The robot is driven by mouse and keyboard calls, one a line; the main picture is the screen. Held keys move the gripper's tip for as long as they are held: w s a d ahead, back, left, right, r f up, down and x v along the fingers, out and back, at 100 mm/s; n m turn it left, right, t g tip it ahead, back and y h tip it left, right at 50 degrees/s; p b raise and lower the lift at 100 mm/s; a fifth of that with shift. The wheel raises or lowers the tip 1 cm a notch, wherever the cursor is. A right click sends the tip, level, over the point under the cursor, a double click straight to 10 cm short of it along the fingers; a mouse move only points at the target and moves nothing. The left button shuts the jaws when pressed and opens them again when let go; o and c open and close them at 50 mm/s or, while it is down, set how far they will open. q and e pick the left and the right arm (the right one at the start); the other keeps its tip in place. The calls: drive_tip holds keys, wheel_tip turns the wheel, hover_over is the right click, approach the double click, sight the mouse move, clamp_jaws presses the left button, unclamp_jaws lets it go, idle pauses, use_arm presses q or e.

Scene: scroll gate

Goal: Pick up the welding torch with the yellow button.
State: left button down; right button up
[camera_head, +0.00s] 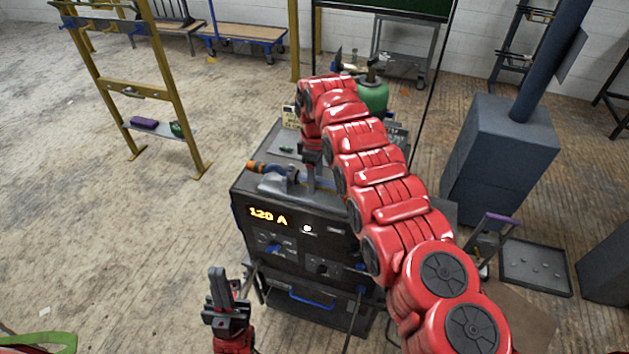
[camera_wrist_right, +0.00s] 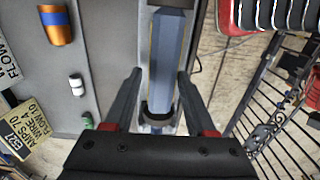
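My right gripper (camera_head: 312,180) reaches down over the top of the dark welding machine (camera_head: 300,240), whose display reads 120 A. In the right wrist view its two fingers (camera_wrist_right: 157,95) are open, one on each side of a long blue-grey faceted bar (camera_wrist_right: 168,55) with a dark collar at its lower end. Gaps show between the bar and the fingers. I cannot tell if this bar is the torch; no yellow button shows. My left gripper (camera_head: 228,292) points up in front of the machine, holding nothing visible; its finger gap is unclear.
An orange-and-blue cylinder (camera_wrist_right: 56,26) lies on the grey top beside the bar. A yellow card (camera_wrist_right: 25,138) with printed settings is at the left. A green gas cylinder (camera_head: 373,97) stands behind the machine.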

drive_tip(key=shift+s+a+r, duration=0.15)
drive_tip(key=shift+a, duration=0.1)
drive_tip(key=c, duration=0.7)
drive_tip(key=shift+d, duration=0.1)
clamp_jaws()
